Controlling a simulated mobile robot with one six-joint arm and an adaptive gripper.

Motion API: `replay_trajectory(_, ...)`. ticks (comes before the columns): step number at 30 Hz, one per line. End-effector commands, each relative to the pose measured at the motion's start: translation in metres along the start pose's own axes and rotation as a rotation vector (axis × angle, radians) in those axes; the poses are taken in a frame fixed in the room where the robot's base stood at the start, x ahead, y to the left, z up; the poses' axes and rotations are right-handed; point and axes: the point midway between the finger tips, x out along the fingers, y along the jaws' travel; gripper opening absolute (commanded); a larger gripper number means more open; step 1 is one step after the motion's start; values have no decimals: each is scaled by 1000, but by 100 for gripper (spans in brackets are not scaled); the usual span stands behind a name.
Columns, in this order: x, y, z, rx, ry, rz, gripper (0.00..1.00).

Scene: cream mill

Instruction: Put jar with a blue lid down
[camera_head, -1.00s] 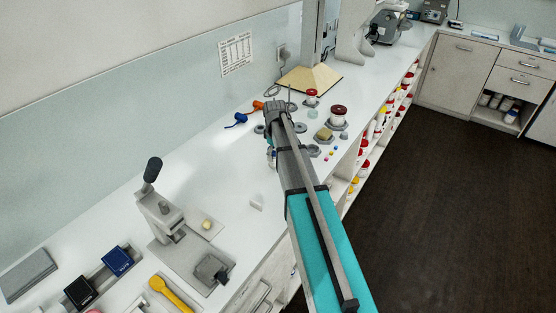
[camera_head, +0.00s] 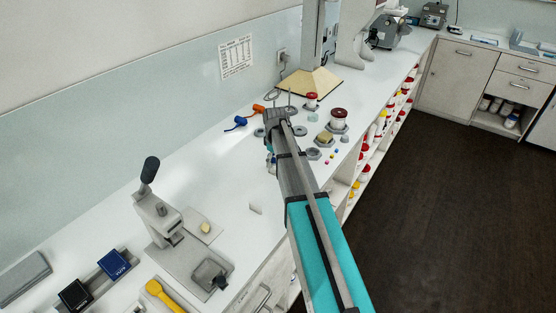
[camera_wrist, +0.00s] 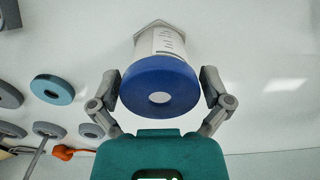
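The jar with a blue lid (camera_wrist: 137,87) is in the middle of the wrist view. Its lid has a pale round centre, and its white body with a printed label (camera_wrist: 168,42) runs away behind the lid. A pale hexagonal edge shows at the far end; I cannot tell whether the jar touches the surface below. My gripper (camera_wrist: 160,84) has one finger on each side of the lid, both against its rim, and seems shut on it. In the head view my gripper (camera_head: 277,117) is above the bench and my arm mostly hides the jar.
On the white bench (camera_head: 215,165), red-lidded jars (camera_head: 338,119), grey discs and small coloured balls stand right of my gripper. Blue and orange tools (camera_head: 240,121) lie left. A lever press (camera_head: 160,215) stands at the near left.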

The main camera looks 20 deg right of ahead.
Motion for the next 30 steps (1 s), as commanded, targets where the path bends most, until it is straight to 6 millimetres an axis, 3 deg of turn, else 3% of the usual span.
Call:
replay_trajectory(14, -4, 0, 0, 0, 0, 0, 100)
replay_trajectory(30, -42, 0, 0, 0, 0, 0, 100)
